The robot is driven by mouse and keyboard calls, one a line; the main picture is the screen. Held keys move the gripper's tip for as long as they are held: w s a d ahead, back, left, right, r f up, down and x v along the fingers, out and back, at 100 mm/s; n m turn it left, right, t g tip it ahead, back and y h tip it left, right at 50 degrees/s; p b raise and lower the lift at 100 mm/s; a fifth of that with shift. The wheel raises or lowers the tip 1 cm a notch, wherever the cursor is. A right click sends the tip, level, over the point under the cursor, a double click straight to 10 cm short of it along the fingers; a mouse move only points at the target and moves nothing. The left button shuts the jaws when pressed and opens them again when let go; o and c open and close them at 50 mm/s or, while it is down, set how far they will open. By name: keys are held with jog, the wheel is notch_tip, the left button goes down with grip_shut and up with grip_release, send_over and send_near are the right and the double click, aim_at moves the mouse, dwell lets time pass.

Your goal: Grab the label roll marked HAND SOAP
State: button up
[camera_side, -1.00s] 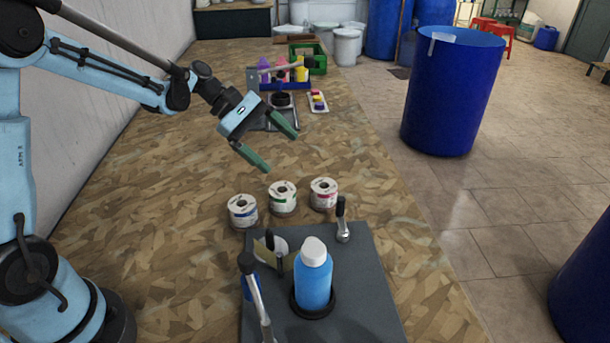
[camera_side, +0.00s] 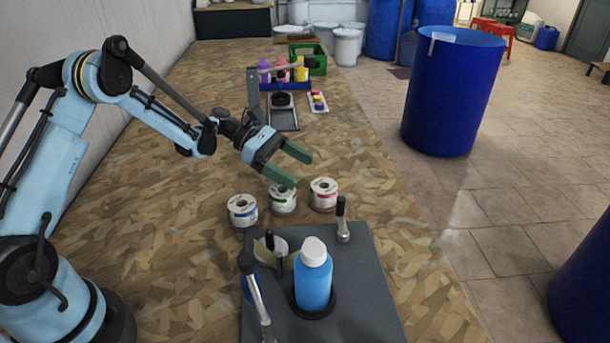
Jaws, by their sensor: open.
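Three white label rolls stand in a row on the wooden bench: a roll with a blue band (camera_side: 242,212) at left, one with a green band (camera_side: 283,203) in the middle, and one with a pink-red band (camera_side: 323,196) at right. Their lettering is too small to read, so I cannot tell which is HAND SOAP. My gripper (camera_side: 302,170) is open and empty, its green fingers pointing right and down. It is above and behind the middle and right rolls in the picture. One fingertip overlaps the top edge of the middle roll; I cannot tell whether they touch.
Further back are a grey stand (camera_side: 284,118), a small tray (camera_side: 318,102) and a green crate (camera_side: 318,63). The bench left of the rolls is clear.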

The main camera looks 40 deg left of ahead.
aim_at(324, 186)
jog(key=shift+x, duration=2.95)
jog(key=shift+c, duration=0.4)
